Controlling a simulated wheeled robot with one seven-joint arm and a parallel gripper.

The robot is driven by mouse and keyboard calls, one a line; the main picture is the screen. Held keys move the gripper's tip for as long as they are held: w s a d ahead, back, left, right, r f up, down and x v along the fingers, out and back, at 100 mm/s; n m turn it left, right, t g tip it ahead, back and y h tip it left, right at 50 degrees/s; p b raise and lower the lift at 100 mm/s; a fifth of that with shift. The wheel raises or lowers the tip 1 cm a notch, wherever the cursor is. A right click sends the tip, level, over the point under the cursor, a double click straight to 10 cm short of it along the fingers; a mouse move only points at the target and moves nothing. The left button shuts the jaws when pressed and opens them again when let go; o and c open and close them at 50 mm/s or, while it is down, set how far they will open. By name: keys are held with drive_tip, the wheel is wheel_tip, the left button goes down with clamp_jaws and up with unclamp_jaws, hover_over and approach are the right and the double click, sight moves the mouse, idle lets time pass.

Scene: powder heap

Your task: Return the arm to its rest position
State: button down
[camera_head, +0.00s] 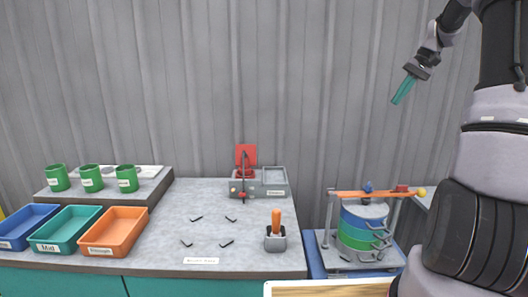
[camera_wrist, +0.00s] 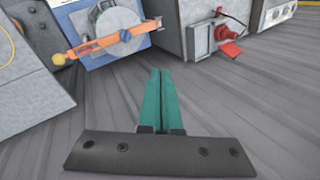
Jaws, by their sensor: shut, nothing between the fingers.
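My gripper (camera_head: 403,89) is raised high at the upper right of the head view, in front of the grey corrugated wall and well above the worktop. Its teal fingers are together and hold nothing. My arm is folded upward along the right edge of the head view.
A stack of sieves (camera_head: 362,232) with an orange bar (camera_head: 375,194) stands below my gripper. The worktop (camera_head: 200,245) holds blue, teal and orange trays (camera_head: 115,231), green cups (camera_head: 91,178), an orange-handled tool (camera_head: 276,224) and a red-and-grey device (camera_head: 246,172).

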drive_tip(key=s+a+r+t+h, duration=0.1)
drive_tip(key=s+a+r, duration=0.3)
drive_tip(key=s+a, duration=0.3)
drive_tip(key=s+a+r+t+h, duration=0.1)
drive_tip(key=s+a+r+h, duration=0.15)
drive_tip(key=s+a, duration=0.4)
drive_tip(key=s+a+f+t, duration=0.1)
drive_tip(key=s+a+t, duration=0.1)
drive_tip(key=s, duration=0.6)
drive_tip(key=s+a+f+t, duration=0.2)
drive_tip(key=s+a, duration=0.2)
drive_tip(key=s, duration=0.5)
drive_tip(key=shift+a+m, duration=0.3)
drive_tip(key=shift+a, duration=0.05)
